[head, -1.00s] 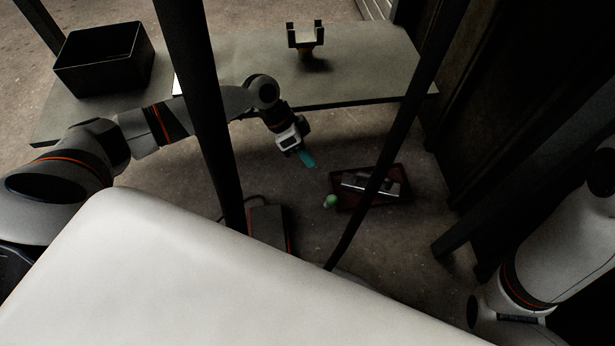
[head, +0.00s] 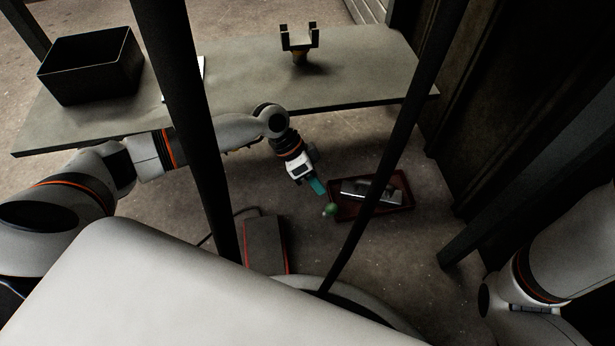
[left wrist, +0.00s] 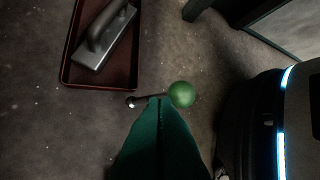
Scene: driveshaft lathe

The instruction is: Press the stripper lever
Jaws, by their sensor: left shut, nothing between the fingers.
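The stripper lever shows as a green ball knob (head: 330,210) in the middle of the head view, beside a dark red tray. In the left wrist view the green ball (left wrist: 182,94) sits on a thin dark rod with a small metal end to its left. My left gripper (head: 319,187), with teal fingers, is shut and empty and points down close to the ball. In the left wrist view its fingertips (left wrist: 160,99) overlap the rod just left of the ball; I cannot tell whether they touch. My right gripper is not in view.
The dark red tray (head: 403,184) holds a grey metal tool (head: 357,190) with a handle. A dark pedal-like box (head: 265,246) with red edges lies on the floor. A table (head: 240,80) behind carries a black bin (head: 90,66) and a forked stand (head: 299,42). Dark posts cross the view.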

